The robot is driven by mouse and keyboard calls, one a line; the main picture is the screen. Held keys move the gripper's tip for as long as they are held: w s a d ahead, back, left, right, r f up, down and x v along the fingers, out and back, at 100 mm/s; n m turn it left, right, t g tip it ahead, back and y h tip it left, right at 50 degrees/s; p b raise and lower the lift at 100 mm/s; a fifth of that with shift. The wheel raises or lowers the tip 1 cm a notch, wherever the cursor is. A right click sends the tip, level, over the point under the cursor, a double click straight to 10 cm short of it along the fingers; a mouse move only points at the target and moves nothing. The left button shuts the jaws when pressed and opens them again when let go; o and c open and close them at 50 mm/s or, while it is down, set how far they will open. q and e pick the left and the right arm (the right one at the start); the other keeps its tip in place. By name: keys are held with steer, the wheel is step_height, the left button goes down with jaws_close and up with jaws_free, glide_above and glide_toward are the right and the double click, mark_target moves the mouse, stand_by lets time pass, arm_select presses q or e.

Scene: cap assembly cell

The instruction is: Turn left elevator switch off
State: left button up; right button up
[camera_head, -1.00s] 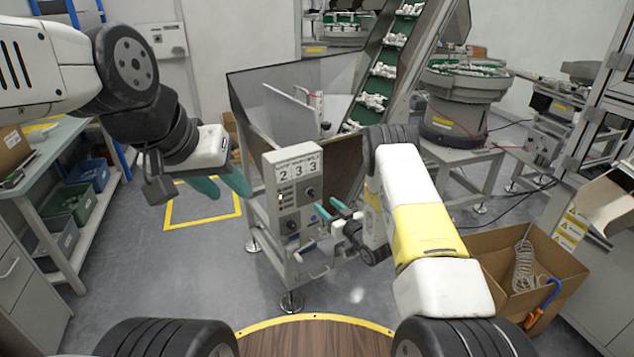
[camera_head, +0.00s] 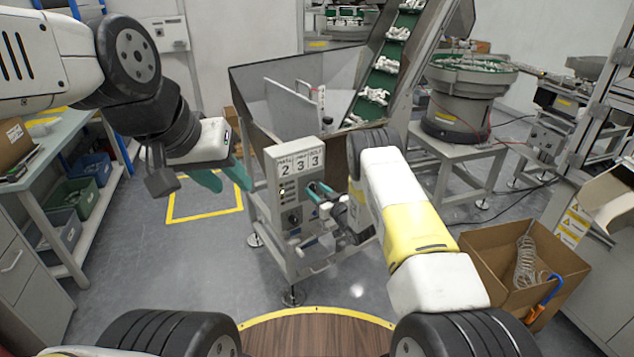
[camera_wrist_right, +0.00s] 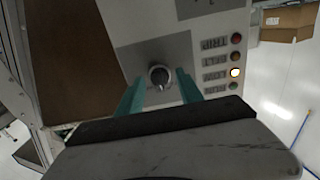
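The grey elevator control box (camera_head: 281,160), marked 2 3 3, stands in the centre of the head view. A lower knob (camera_head: 294,219) shows on its front; the upper knob is hidden behind my right gripper there. In the right wrist view, a round dark switch knob (camera_wrist_right: 159,76) sits on the panel, between the teal fingers in the picture. My right gripper (camera_head: 318,192) is open, its fingertips close to the panel; contact with the knob cannot be told. My left gripper (camera_head: 224,178) is open and empty, in the air left of the box.
Beside the knob is a column of indicator lamps, with one lamp (camera_wrist_right: 235,72) lit white. Behind the box are a hopper (camera_head: 255,90) and an inclined green conveyor (camera_head: 385,72). A cardboard box (camera_head: 490,262) stands at the right, and a shelf with bins (camera_head: 80,200) at the left.

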jaws_close()
steer(key=shift+n, duration=0.3)
steer(key=n, duration=0.4)
steer(key=shift+n, duration=2.1)
steer(key=shift+o, duration=1.3)
jaws_free()
